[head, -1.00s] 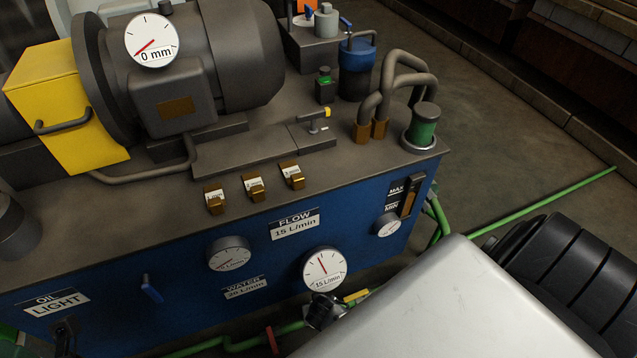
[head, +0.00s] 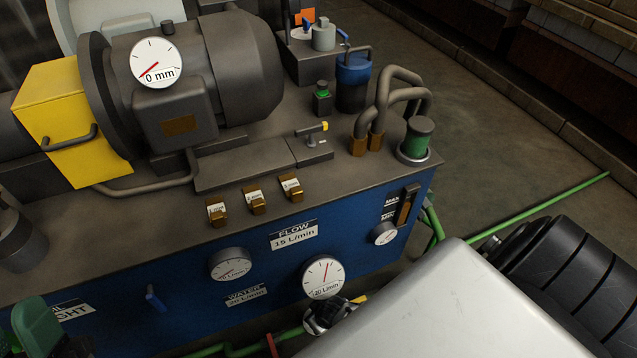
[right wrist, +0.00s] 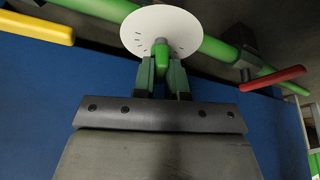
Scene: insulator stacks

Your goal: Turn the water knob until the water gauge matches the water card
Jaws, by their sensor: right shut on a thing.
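The water card (head: 246,295) on the blue front panel reads 20 L/min. The water gauge (head: 322,277), right of the card, has a white face with a red needle pointing up and reads 20 L/min. My right gripper (right wrist: 161,72) is shut on the green water knob (right wrist: 161,50), in front of a white disc with tick marks in the right wrist view. In the head view my pale right arm hides most of the knob area below the gauge. My left gripper (head: 40,325) is at the lower left, partly covering the oil card; its jaw gap is not clear.
Another gauge (head: 231,265) and the flow card (head: 294,234), reading 15 L/min, are on the panel. A blue lever (head: 154,298) sticks out at left. A yellow handle (right wrist: 35,27) and a red handle (right wrist: 272,79) flank my right gripper along a green pipe.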

